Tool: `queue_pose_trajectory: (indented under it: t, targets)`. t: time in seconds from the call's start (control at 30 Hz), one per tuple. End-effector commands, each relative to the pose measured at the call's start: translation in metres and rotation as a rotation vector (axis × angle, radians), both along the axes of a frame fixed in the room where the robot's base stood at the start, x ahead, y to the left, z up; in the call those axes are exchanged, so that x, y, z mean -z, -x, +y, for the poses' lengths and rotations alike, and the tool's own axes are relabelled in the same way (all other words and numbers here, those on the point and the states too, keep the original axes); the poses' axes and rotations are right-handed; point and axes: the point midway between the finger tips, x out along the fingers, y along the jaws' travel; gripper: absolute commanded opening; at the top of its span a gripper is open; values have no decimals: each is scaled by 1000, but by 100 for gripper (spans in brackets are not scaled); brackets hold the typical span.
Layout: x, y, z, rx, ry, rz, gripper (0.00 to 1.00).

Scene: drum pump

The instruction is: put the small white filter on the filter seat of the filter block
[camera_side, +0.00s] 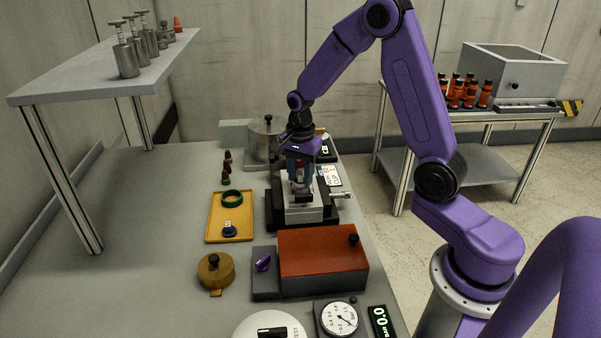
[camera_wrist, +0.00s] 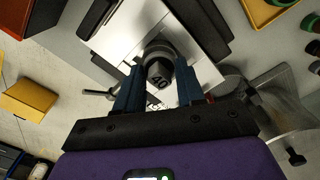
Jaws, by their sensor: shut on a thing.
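My gripper (camera_side: 300,186) points down over a pale metal block (camera_side: 302,212) on a black base, which I take as the filter block. In the wrist view my two blue fingers (camera_wrist: 158,70) are shut on a dark piece (camera_wrist: 161,76) with pale figures that look like 40. A round grey part (camera_wrist: 158,50) shows just beyond the piece, over the pale block (camera_wrist: 128,22). I cannot tell whether the held piece touches the block. No small white filter stands out in either view, and the filter seat is hidden or unclear.
A red-topped box (camera_side: 322,252) stands in front of the block. A large metal pot (camera_side: 262,145) stands behind.

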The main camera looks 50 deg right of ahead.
Motion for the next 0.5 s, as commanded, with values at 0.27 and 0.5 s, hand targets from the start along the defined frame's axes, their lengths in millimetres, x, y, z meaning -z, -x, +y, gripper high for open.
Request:
queue_pose_trajectory:
  t: [0.27, 0.5]
  targets:
    - [5, 0, 0, 0, 0, 1, 10]
    - [10, 0, 0, 0, 0, 0, 10]
